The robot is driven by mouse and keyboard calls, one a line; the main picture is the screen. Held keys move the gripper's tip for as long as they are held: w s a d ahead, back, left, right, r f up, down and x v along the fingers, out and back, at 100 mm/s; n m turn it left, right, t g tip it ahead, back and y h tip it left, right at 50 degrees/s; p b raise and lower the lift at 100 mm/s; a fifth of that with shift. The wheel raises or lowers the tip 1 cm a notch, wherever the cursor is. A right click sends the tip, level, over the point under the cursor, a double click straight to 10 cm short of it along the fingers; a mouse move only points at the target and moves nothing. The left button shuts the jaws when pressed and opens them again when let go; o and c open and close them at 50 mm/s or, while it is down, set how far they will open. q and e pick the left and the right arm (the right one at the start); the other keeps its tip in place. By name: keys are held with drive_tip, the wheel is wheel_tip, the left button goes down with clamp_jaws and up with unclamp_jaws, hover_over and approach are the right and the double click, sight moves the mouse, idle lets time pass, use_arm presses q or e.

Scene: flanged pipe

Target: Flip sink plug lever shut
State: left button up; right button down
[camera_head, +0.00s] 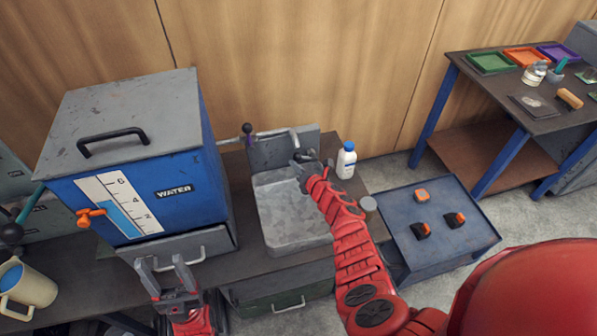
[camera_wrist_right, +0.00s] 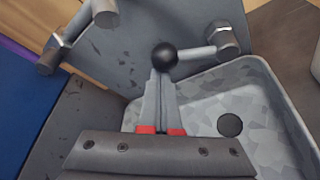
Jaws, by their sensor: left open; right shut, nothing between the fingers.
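The sink (camera_head: 290,212) is a grey basin in the bench; in the right wrist view its basin (camera_wrist_right: 265,105) has a dark round drain (camera_wrist_right: 230,125). I cannot tell whether the drain is plugged. A lever with a black ball knob (camera_wrist_right: 164,56) and short grey rod runs from a hex fitting on the sink's back panel. My right gripper (camera_head: 303,170) is over the back of the sink, hiding the lever in the head view. It is shut and empty, its fingertips (camera_wrist_right: 160,80) at the ball, perhaps touching. My left gripper (camera_head: 171,276) is open before the water tank.
A blue water tank (camera_head: 190,150) with an orange tap stands left of the sink. A purple-knobbed valve (camera_head: 247,128) and the spout (camera_head: 294,136) are behind it.

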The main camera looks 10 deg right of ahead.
drive_tip(key=shift+d+r+m+y+b, duration=0.2)
drive_tip(key=shift+r+m+y, duration=0.05)
drive_tip(key=shift+r+m, duration=0.25)
drive_tip(key=shift+d+r+m+y+b, duration=0.15)
drive_tip(key=shift+d+r+m+y, duration=0.1)
drive_tip(key=shift+r+m, duration=0.25)
drive_tip(key=shift+d+r+m+t+y+b, duration=0.2)
drive_tip(key=shift+d+r+m+t+b, duration=0.1)
drive_tip(key=shift+m, duration=0.3)
drive_tip(key=shift+d+r+m+t+y+b, duration=0.2)
drive_tip(key=shift+r+m+t+b, duration=0.1)
drive_tip(key=shift+m, duration=0.3)
drive_tip(key=shift+d+r+m+t+y+b, duration=0.2)
drive_tip(key=shift+d+r+m+t+b, duration=0.2)
drive_tip(key=shift+d+m+b, duration=0.45)
drive_tip(key=shift+d+r+m+t+y+b, duration=0.25)
drive_tip(key=shift+d+r+m+b, duration=0.15)
drive_tip(key=shift+m, duration=0.8)
drive_tip(key=shift+d+r+m+t+y+b, duration=0.15)
drive_tip(key=shift+d+r+m+t+b, duration=0.35)
drive_tip(key=shift+m, duration=0.55)
drive_tip(key=shift+d+f, duration=0.1)
drive_tip(key=b, duration=0.2)
approach(301, 158)
drive_tip(key=s+d+r, duration=0.3)
drive_tip(key=s+d, duration=0.3)
drive_tip(key=s, duration=0.1)
drive_tip(key=shift+s+r, duration=0.25)
drive_tip(key=shift+s, duration=0.3)
